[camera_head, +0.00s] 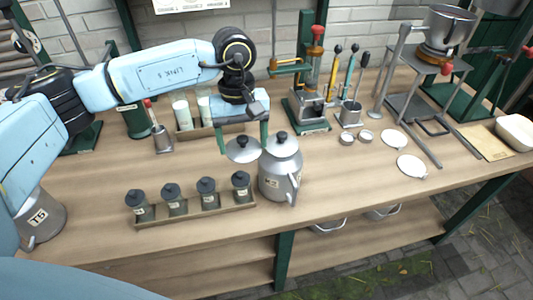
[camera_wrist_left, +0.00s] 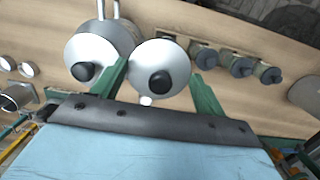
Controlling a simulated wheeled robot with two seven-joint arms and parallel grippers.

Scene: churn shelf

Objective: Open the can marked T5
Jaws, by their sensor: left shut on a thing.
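The can marked T5 (camera_head: 48,222) stands at the far left of the bench in the head view. My left arm hides its top, so I cannot tell from its mouth whether it is covered. My left gripper (camera_head: 243,147) is shut on a round grey lid (camera_head: 240,156) with a black knob, its green fingers on opposite sides of the rim. The wrist view shows this lid (camera_wrist_left: 145,58) between the fingers too. The lid is well right of the T5 can, close beside another lidded can (camera_head: 272,180) whose label starts with K. My right gripper is not in view.
A wooden tray (camera_head: 197,218) with several dark-capped jars lies in front. A rack with white jars (camera_head: 182,112) stands behind. A green press (camera_head: 308,100) is at the back. Two white discs (camera_head: 411,166) lie to the right. Bare bench lies left of the jar tray.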

